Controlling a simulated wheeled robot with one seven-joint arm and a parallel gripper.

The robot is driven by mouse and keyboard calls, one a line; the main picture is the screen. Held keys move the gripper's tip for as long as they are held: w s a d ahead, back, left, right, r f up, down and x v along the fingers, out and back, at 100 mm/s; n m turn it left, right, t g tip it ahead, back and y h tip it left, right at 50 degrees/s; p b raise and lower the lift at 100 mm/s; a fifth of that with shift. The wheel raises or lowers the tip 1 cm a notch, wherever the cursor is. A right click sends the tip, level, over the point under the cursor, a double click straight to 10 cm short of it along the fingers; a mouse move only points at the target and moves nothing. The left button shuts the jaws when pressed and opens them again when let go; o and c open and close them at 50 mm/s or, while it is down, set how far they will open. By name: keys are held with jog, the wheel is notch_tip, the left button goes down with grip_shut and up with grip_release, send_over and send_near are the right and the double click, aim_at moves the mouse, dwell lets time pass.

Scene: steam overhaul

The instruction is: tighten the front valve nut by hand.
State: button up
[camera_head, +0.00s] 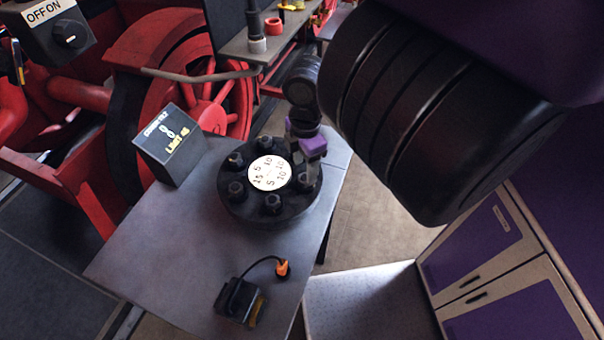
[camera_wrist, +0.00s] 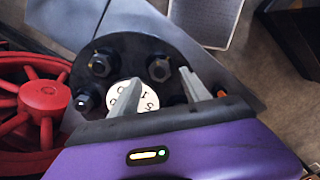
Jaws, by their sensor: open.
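A black round valve flange (camera_head: 250,208) lies on the grey bench and carries a ring of dark hex nuts around a white numbered disc (camera_head: 268,173). One nut (camera_head: 271,202) sits at the flange's near edge; I cannot tell for sure which nut is the front one. My gripper (camera_head: 311,166) is over the flange's right side, covering part of that edge. In the wrist view, my open fingers (camera_wrist: 160,90) reach over the flange (camera_wrist: 128,45), apart from each other, one overlapping the disc (camera_wrist: 146,96). Two nuts, a left one (camera_wrist: 102,62) and a right one (camera_wrist: 158,68), show beyond them.
A grey display box (camera_head: 170,145) stands on the bench (camera_head: 170,235) left of the flange. A small black device with an orange-tipped cable (camera_head: 240,300) lies at the near edge. Red wheels (camera_head: 190,70) stand behind; purple cabinets (camera_head: 490,250) stand at right.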

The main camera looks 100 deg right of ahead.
aim_at(305, 177)
jog(key=shift+f, duration=1.95)
grip_shut()
